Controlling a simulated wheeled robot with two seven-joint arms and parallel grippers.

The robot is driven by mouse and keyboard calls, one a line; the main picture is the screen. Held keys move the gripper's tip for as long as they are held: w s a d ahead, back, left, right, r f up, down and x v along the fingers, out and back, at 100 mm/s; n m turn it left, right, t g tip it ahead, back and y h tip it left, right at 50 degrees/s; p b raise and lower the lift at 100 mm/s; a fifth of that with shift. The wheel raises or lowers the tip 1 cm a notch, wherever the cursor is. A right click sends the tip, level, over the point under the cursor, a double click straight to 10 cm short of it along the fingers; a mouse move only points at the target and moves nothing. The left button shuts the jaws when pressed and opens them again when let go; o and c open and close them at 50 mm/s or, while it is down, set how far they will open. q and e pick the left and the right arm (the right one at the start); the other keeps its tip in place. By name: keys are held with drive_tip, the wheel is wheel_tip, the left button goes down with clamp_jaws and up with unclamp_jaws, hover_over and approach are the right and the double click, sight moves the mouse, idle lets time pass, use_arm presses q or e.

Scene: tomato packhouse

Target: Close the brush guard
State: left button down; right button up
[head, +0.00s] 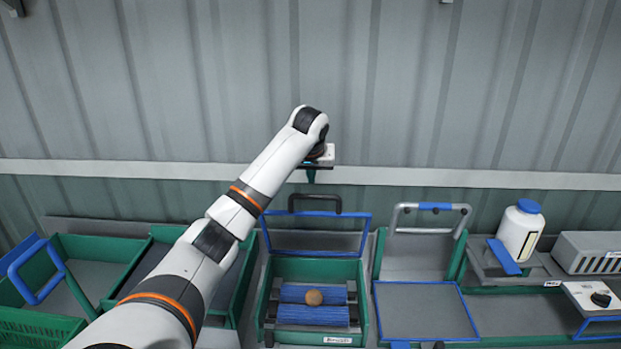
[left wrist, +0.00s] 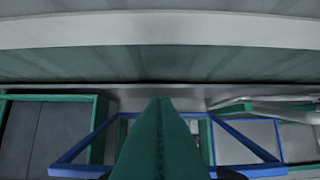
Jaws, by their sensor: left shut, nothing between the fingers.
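The brush guard (head: 317,254) is a blue-edged frame with a black handle (head: 314,198) on top. It stands raised at the back of a green brush box (head: 263,306), which holds blue brush rollers (head: 313,315) with a round orange-brown item (head: 314,297) on them. My left gripper (head: 311,178) is above and behind the raised guard, apart from the handle in the head view. Its green fingers, pointing down, are shut and empty. In the left wrist view the fingers (left wrist: 160,105) cover the middle of the blue frame (left wrist: 250,145). My right gripper is not seen.
A green box with a blue-edged panel (head: 425,311) and grey handle stands to the right. Further right are a white bottle with a blue cap (head: 519,233) and a grey unit with a knob (head: 597,297). Green crates (head: 92,247) stand left. A corrugated wall rises close behind.

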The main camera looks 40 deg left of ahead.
use_arm(q)
drive_tip(key=s+d+p, duration=0.1)
drive_tip(key=s+d, duration=0.1)
drive_tip(key=s, duration=0.1)
drive_tip(key=shift+d+f+p, duration=0.35)
drive_tip(key=shift+f, duration=0.1)
drive_tip(key=shift+w, duration=0.1)
